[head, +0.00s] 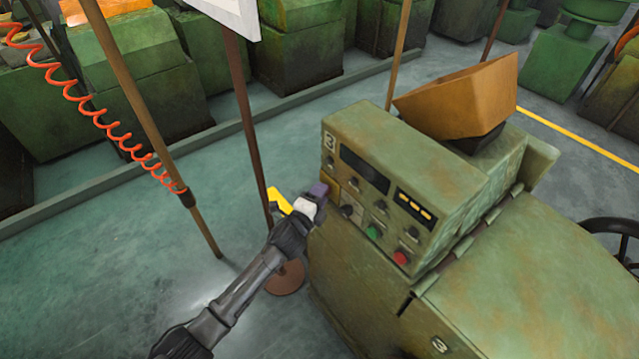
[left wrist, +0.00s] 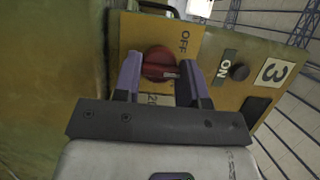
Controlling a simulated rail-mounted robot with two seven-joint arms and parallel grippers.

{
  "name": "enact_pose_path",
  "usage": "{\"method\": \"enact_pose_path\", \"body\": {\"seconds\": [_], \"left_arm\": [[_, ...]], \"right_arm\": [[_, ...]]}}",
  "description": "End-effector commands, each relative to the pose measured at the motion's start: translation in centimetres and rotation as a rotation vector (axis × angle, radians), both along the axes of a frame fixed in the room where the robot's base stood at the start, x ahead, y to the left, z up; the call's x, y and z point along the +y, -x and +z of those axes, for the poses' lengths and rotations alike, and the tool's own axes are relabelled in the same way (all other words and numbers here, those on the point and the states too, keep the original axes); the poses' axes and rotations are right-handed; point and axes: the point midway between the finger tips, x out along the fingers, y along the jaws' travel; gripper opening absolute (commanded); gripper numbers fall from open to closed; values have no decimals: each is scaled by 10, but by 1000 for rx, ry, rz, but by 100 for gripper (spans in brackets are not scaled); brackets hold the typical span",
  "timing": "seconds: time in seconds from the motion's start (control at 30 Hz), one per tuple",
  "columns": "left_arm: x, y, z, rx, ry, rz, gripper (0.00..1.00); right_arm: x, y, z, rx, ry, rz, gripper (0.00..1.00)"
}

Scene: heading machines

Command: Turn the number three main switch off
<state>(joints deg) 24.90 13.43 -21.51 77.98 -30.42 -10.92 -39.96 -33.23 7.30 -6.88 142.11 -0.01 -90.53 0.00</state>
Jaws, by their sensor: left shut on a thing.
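The machine with a "3" plate (head: 329,141) has a green control box with a sloped front panel. In the left wrist view, a red rotary switch (left wrist: 157,60) sits on a yellow plate (left wrist: 140,32) with an OFF label (left wrist: 184,41) above and right of it and an ON label (left wrist: 230,67) to its right. A pale mark on the knob lies at its right side, towards ON. My left gripper (head: 318,194) has its purple fingers on both sides of this knob and is shut on it. In the head view the gripper hides the knob. My right gripper is not in view.
The panel also carries a green button (head: 373,231), a red button (head: 401,257) and several dark knobs. A brown pole (head: 252,150) on a round base stands just behind my left arm. An orange tray (head: 460,95) sits atop the machine. Open floor lies to the left.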

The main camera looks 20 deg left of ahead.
Motion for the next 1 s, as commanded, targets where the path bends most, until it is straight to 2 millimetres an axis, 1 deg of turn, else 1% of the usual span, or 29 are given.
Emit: {"method": "enact_pose_path", "body": {"seconds": [0.03, 0.3, 0.5, 0.7, 1.0], "left_arm": [[0, 0, 9, 27, 39, 1, 15], [1, 0, 10, 160, 255, 0, 15], [1, -1, 10, 250, 403, 0, 15], [2, -1, 9, 327, 527, 0, 15], [2, -1, 7, 398, 647, 0, 15]], "right_arm": [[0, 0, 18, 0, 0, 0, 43], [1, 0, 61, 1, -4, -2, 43], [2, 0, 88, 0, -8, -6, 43], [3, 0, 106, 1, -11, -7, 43], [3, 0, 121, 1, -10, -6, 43]]}}
